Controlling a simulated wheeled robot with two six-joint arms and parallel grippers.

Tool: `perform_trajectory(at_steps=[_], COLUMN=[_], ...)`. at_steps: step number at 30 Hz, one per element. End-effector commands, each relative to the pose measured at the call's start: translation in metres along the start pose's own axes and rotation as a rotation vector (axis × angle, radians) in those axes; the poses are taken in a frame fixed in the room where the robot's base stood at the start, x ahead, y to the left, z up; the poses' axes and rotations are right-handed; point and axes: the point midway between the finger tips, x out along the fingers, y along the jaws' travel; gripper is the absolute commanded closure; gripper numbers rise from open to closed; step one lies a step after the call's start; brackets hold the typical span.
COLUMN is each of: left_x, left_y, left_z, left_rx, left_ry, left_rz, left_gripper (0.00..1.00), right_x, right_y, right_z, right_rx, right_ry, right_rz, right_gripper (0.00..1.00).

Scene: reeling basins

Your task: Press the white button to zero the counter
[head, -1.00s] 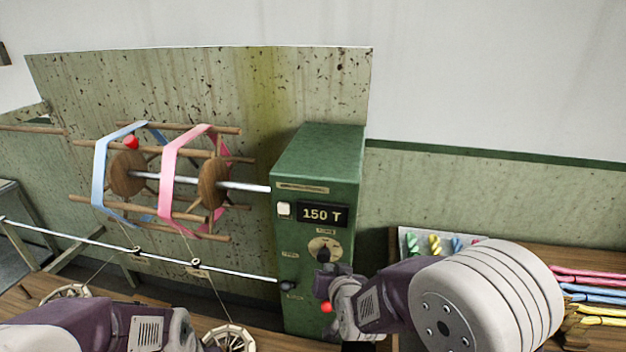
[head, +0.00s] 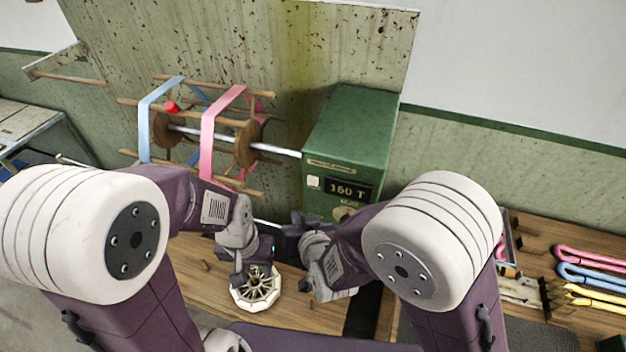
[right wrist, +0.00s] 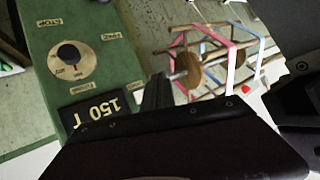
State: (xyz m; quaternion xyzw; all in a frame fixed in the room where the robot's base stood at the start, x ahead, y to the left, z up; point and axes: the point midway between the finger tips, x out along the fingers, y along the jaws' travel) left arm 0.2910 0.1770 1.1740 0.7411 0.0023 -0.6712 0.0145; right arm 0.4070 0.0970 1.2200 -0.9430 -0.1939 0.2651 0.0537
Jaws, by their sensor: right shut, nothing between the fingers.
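The white button (head: 314,182) is a small square on the front of the green control box (head: 352,130), left of the dark counter display (head: 347,191). The display also shows in the right wrist view (right wrist: 97,106), upside down, and reads 150 T. I cannot see the button there. My right gripper (head: 293,229) is shut and empty, below and left of the button, apart from it. Its dark fingers also show in the right wrist view (right wrist: 156,92). My left gripper (head: 239,279) hangs lower, over the wooden bench near a pale spoked wheel; its jaws are too unclear to tell.
A wooden reel (head: 246,143) with blue and pink bands stands left of the box on a metal shaft. The dial (right wrist: 72,60) sits beside the display. The pale spoked wheel (head: 256,290) is on the bench. Coloured skeins (head: 590,275) lie at right.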

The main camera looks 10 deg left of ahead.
Motion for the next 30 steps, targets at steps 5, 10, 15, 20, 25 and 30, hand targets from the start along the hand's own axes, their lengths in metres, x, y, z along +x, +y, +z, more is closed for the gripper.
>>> perform_trajectory(at_steps=[5, 10, 15, 20, 25, 30], left_x=[0.0, -0.001, 0.001, 0.003, 0.004, 0.004], left_y=[0.0, 0.0, 0.0, 0.0, 0.0, 0.0], left_z=[0.0, 0.0, 0.0, 0.0, 0.0, 0.0], left_rx=[0.0, 0.0, 0.0, 0.0, 0.0, 0.0], left_ry=[0.0, 0.0, 0.0, 0.0, 0.0, 0.0], left_rz=[0.0, 0.0, 0.0, 0.0, 0.0, 0.0], left_gripper=[0.64, 0.64, 0.64, 0.64, 0.64, 0.64], right_x=[0.012, 0.029, 0.046, 0.057, 0.06, 0.061], right_y=[0.009, 0.022, 0.035, 0.042, 0.045, 0.045], right_z=[-0.008, -0.022, -0.033, -0.04, -0.044, -0.044], right_rx=[0.003, 0.002, 0.003, 0.002, 0.001, 0.0], right_ry=[0.0, 0.002, 0.002, 0.0, 0.0, 0.0], right_rz=[0.003, 0.003, 0.003, 0.001, 0.001, 0.001], right_gripper=[1.0, 1.0, 1.0, 1.0, 1.0, 1.0])
